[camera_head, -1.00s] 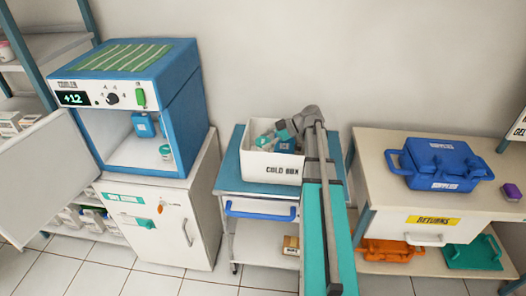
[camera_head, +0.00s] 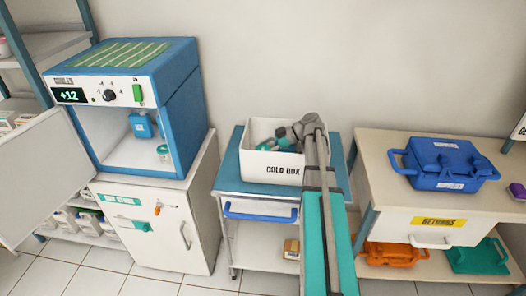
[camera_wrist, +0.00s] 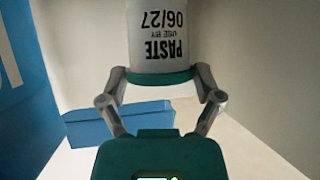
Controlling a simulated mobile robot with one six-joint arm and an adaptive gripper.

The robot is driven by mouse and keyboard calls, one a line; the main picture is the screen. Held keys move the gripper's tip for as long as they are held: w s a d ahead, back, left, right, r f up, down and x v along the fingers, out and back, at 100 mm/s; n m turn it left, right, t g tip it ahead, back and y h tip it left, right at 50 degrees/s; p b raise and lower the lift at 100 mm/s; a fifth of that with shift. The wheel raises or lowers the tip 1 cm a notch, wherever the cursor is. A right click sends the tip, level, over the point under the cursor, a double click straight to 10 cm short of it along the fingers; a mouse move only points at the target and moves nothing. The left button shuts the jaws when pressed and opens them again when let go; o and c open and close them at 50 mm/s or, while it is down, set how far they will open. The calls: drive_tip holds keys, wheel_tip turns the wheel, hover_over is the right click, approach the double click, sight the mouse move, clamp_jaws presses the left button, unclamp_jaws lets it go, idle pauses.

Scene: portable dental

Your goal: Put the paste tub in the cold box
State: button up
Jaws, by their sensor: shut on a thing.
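The white paste tub (camera_wrist: 158,38) with a teal band, labelled PASTE 06/27, is upside down in the wrist picture. My gripper (camera_wrist: 160,76) is shut on it, one finger on each side. The white cold box (camera_head: 257,164) stands on the blue-topped cart. My gripper reaches down inside it, its front wall hiding the lower part. A blue block (camera_wrist: 112,122) lies in the box, seen behind my gripper in the wrist view. I cannot tell whether the tub touches the box floor.
A blue supplies case (camera_head: 446,165) sits on the right-hand table.

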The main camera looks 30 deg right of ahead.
drive_tip(key=shift+s+f+b, duration=0.1)
drive_tip(key=shift+f+b, duration=0.45)
drive_tip(key=shift+b, duration=0.1)
drive_tip(key=o, duration=1)
drive_tip(key=shift+o, duration=0.2)
drive_tip(key=shift+r, duration=0.15)
drive_tip(key=shift+r+p, duration=0.45)
drive_tip(key=shift+p, duration=0.25)
drive_tip(key=p+v, duration=0.3)
drive_tip(key=v, duration=0.4)
drive_tip(key=shift+d, duration=0.2)
